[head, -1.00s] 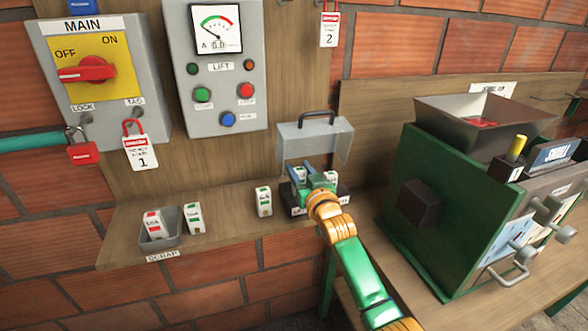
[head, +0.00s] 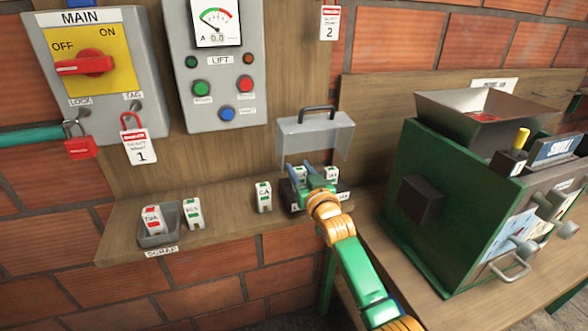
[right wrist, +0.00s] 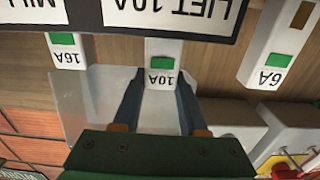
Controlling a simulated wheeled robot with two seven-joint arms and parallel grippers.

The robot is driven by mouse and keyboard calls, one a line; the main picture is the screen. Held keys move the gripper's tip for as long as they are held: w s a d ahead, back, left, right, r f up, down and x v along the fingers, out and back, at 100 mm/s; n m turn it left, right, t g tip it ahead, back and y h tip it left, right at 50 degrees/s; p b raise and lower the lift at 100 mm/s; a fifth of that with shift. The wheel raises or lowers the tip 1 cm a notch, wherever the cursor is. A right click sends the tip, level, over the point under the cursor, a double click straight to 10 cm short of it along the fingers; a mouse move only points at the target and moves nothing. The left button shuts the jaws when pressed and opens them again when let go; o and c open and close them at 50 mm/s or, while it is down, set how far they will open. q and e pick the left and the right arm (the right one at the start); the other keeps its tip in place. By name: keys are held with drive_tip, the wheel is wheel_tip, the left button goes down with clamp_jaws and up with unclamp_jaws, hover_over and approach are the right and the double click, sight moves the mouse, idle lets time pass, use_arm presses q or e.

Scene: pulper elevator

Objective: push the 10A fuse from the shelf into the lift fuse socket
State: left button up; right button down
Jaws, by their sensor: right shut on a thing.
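My right gripper (head: 300,180) is at the fuse block (head: 294,206) on the shelf. In the right wrist view its two dark fingers (right wrist: 160,92) are shut on the sides of a white fuse (right wrist: 161,48) with a green patch, marked 10A. This fuse stands at the block's LIFT 10A label (right wrist: 172,8), upside down in this view. The label strip hides its foot, so I cannot tell how deep it sits. A 16A fuse (right wrist: 65,55) stands beside it in the block, also visible in the head view (head: 332,175). My left gripper is out of view.
A 6A fuse (head: 264,197) stands on the shelf (head: 225,222) left of the block. Another fuse (head: 193,213) is beside the scrap bin (head: 158,240), which holds a red-marked fuse. A clear raised cover (head: 316,135) is behind the block. A green machine (head: 440,200) stands right.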

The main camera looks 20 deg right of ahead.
idle(0.4)
drive_tip(key=shift+f+b, duration=0.3)
drive_tip(key=shift+f, duration=0.2)
drive_tip(key=shift+f, duration=0.35)
idle(0.4)
drive_tip(key=shift+c, duration=1.8)
unclamp_jaws()
